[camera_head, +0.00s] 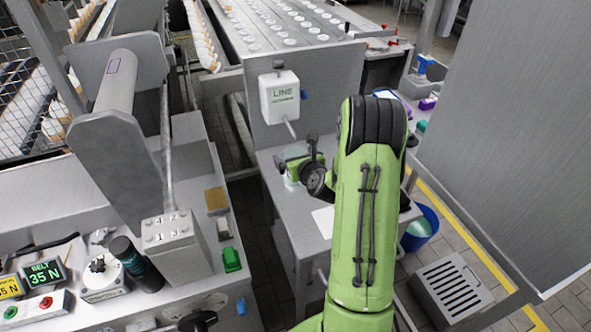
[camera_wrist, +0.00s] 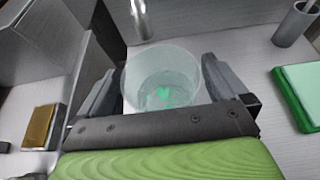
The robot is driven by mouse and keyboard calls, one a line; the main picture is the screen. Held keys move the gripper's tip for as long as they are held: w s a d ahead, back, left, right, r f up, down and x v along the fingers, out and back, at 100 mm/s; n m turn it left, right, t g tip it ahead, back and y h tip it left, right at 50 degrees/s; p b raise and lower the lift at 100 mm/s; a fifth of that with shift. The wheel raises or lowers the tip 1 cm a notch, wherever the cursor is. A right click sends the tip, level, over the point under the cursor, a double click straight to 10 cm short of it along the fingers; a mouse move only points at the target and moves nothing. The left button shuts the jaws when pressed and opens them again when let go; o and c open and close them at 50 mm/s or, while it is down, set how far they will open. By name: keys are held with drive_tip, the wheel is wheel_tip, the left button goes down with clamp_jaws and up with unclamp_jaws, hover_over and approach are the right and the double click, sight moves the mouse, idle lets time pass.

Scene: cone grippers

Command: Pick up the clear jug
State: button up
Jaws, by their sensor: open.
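The clear jug (camera_wrist: 163,72) is a see-through, round vessel with a green mark showing through it, upright on a grey metal surface in the wrist view. My gripper (camera_wrist: 158,82) is open, with one dark finger on the left and one on the right of the jug. Whether the fingers touch its wall I cannot tell. The gripper's front edge hides the near lower part of the jug. In the head view, a sliver of the jug (camera_head: 291,183) shows below my gripper (camera_head: 292,172) over the small metal table; my arm hides much there.
In the wrist view, a green-edged pad (camera_wrist: 302,88) and a grey cup (camera_wrist: 294,24) stand to the right, a gold block (camera_wrist: 40,126) to the left. A metal post (camera_wrist: 140,18) rises behind the jug. A white LINE box (camera_head: 281,96) hangs above the metal table (camera_head: 300,237).

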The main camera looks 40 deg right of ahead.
drive_tip(key=shift+s+r, duration=0.1)
drive_tip(key=c, duration=1.7)
drive_tip(key=shift+o, duration=0.2)
drive_tip(key=shift+d+r, duration=0.1)
